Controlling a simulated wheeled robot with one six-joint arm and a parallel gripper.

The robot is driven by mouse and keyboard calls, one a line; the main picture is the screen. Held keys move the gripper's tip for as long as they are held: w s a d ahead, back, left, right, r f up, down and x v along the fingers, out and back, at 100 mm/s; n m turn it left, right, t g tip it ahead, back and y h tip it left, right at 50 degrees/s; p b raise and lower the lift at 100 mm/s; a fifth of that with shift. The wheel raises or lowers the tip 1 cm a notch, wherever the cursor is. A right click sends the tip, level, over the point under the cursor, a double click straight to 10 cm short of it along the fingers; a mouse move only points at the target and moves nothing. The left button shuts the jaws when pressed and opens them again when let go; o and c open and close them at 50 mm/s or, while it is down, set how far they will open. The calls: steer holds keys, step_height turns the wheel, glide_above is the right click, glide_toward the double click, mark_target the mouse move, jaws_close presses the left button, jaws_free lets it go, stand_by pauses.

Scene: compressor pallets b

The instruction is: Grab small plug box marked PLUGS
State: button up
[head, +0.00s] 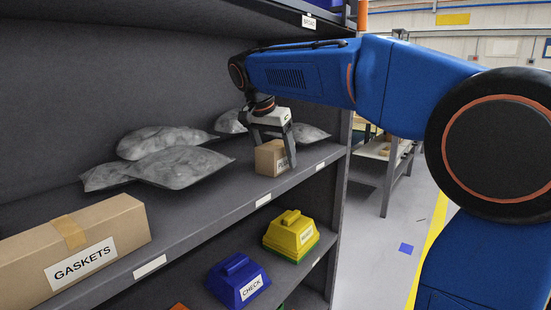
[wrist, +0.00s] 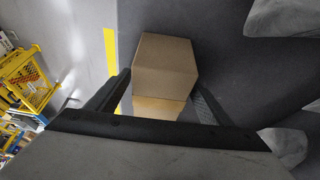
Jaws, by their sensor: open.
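The small plug box (head: 268,158) is a brown carton on the grey shelf in the head view, near the shelf's right end. Its white label is partly hidden behind a finger. My gripper (head: 276,146) is over the box with its fingers pointing down, one on the right near side of it. In the wrist view the box (wrist: 166,66) lies between the two fingers of my gripper (wrist: 160,96). The fingers are open, with a visible gap at the box's left side; contact on the right is unclear.
Grey plastic bags (head: 180,166) lie left of and behind the box. A long carton marked GASKETS (head: 75,242) sits at the shelf's left. The lower shelf holds a blue CHECK case (head: 238,281) and a yellow case (head: 291,235). The upper shelf (head: 290,18) hangs above my arm.

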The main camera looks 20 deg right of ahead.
steer(key=shift+f, duration=0.1)
steer(key=shift+c, duration=0.2)
steer(key=c, duration=1.3)
steer(key=shift+o, duration=0.2)
